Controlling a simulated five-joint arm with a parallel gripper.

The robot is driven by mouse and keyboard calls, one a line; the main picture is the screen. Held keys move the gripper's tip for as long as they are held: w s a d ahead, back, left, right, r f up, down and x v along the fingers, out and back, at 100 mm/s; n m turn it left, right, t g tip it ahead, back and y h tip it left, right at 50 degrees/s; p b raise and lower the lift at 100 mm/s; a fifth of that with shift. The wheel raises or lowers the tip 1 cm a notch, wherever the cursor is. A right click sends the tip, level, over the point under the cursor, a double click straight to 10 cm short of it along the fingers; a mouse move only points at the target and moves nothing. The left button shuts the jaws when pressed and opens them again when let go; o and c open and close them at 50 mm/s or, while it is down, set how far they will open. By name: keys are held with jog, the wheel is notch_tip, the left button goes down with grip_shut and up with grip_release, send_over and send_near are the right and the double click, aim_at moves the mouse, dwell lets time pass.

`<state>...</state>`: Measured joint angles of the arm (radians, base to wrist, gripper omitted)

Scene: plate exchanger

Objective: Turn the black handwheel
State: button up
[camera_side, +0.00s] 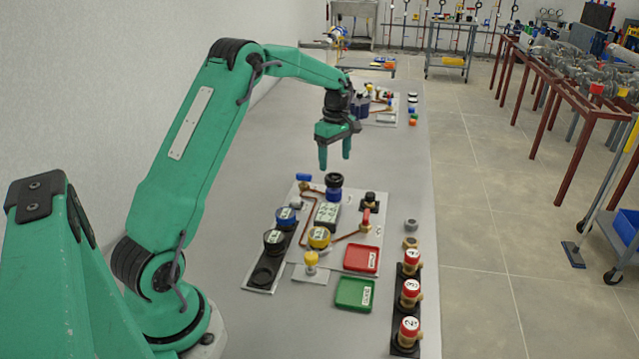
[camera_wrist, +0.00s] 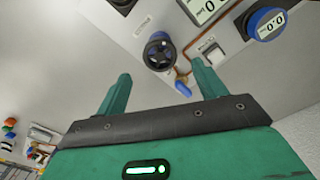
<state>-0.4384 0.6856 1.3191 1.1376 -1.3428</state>
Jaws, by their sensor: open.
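The black handwheel (camera_side: 334,181) sits on a short upright fitting at the far edge of the grey panel in the side view. In the wrist view the handwheel (camera_wrist: 160,50) is round and spoked, with a dark blue middle. My gripper (camera_side: 335,163) points down and is open and empty, its green fingers apart. In the side view its tips appear above the handwheel, and the exact gap is hard to judge. In the wrist view the handwheel shows just beyond the gap between the fingertips (camera_wrist: 161,71).
A blue-handled valve (camera_side: 304,178) on copper pipe stands close beside the handwheel. A digital display box (camera_side: 327,215) and several round gauges are nearer. A red tray (camera_side: 361,259), a green tray (camera_side: 355,294) and several red-capped valves (camera_side: 410,293) stand at the front right.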

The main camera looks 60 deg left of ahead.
aim_at(335, 177)
jog(key=shift+f, duration=2.85)
jog(key=c, duration=1)
